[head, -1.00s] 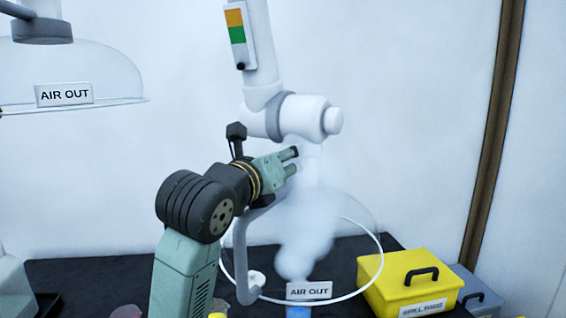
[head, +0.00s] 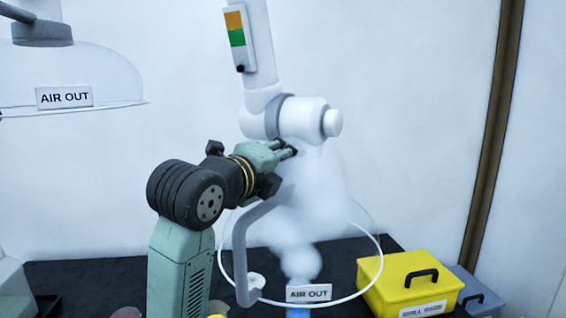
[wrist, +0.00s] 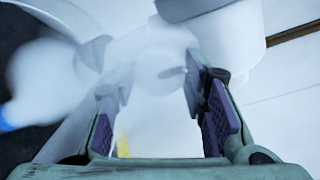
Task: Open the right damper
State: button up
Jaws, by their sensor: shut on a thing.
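The right extraction arm is a white tube with a thick white joint (head: 300,118), where the right damper appears to sit. My gripper (head: 288,149) is just below this joint, its fingers pointing right. Pale smoke blurs the piece and the left finger, so the exact contact is hidden.
White smoke (head: 300,215) fills the clear right hood, which carries an AIR OUT sign (head: 309,293). A yellow box (head: 383,278) stands at right on the dark bench. Another clear hood (head: 70,75) hangs at upper left. A grey curved handle (head: 240,255) is below my wrist.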

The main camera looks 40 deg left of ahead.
jog(key=shift+n, duration=0.3)
jog(key=o, duration=1.1)
jog(key=shift+o, duration=0.2)
jog(key=v, duration=1.2)
